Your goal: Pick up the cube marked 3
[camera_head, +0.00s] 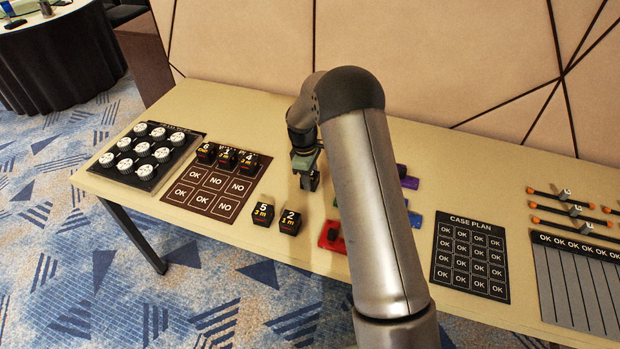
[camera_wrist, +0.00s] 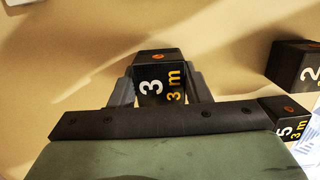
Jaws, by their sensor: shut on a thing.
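The cube marked 3 (camera_wrist: 162,84) is black, with a white 3, yellow "3 m" and an orange mark on top. In the wrist view it sits between the two fingers of my gripper (camera_wrist: 162,90), which is shut on it. In the head view my gripper (camera_head: 309,181) is over the table, right of the brown mat; the cube there is a dark shape at the fingertips, its marking not legible. I cannot tell whether it touches the table.
Cubes 5 (camera_head: 263,214) and 2 (camera_head: 290,222) stand near the front edge. Cubes 6, 1 and 4 (camera_head: 248,162) stand on the brown mat's (camera_head: 211,188) back row. White-topped round pieces fill a tray (camera_head: 145,160) at left. Coloured blocks (camera_head: 332,236) and a case-plan mat (camera_head: 470,256) are right.

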